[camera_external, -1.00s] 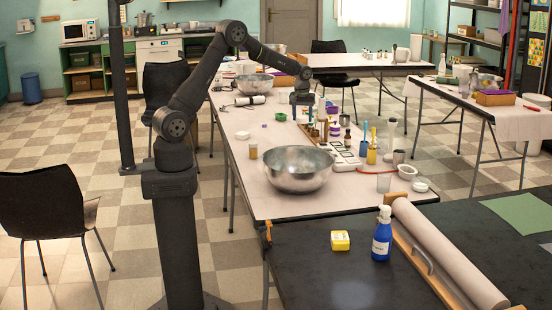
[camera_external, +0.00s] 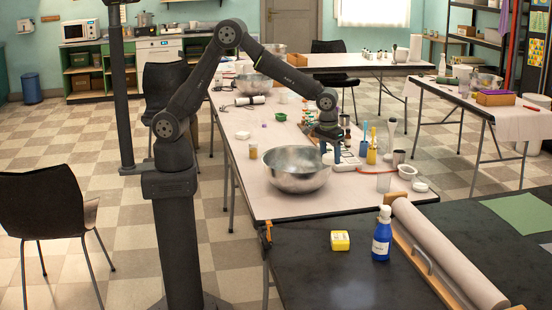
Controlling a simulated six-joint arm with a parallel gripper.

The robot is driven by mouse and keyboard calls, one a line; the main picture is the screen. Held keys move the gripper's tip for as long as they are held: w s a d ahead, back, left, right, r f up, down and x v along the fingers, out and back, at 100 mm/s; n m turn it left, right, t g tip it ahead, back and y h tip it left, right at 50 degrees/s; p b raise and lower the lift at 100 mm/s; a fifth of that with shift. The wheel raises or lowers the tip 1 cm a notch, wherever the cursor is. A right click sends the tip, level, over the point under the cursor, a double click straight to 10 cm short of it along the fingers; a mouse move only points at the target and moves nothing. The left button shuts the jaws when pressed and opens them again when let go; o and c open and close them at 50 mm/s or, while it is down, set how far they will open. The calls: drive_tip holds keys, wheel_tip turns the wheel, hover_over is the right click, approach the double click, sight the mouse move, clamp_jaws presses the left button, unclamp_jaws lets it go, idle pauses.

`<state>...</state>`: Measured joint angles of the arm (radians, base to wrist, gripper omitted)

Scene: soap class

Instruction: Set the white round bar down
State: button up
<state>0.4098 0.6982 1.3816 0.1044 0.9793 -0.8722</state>
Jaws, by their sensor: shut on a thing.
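My gripper (camera_external: 329,152) points down above the long white-topped table (camera_external: 250,205), just past the right rim of the large steel bowl (camera_external: 296,170). It is shut on a small pale thing (camera_external: 328,158) that shows between its fingertips. This fits the white round bar, but it is too small here to make out its shape. I cannot tell its exact height above the table.
Brushes in blue and yellow cups (camera_external: 372,154) stand right of my gripper. A clear cup (camera_external: 384,182) and a white bowl (camera_external: 407,172) are farther right. A yellow block (camera_external: 340,241) and a blue bottle (camera_external: 382,236) stand on the dark table in front.

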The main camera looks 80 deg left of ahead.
drive_tip(key=s+d+m, duration=0.2)
drive_tip(key=s+d, duration=0.5)
drive_tip(key=d, duration=0.4)
drive_tip(key=m, duration=0.3)
hover_over(298, 236)
drive_tip(key=shift+h, duration=0.3)
drive_tip(key=f, duration=1.2)
drive_tip(key=shift+s+d, duration=0.1)
drive_tip(key=shift+s, duration=0.2)
drive_tip(key=shift+f, duration=1.95)
drive_tip(key=shift+f, duration=0.15)
drive_tip(key=o, duration=1)
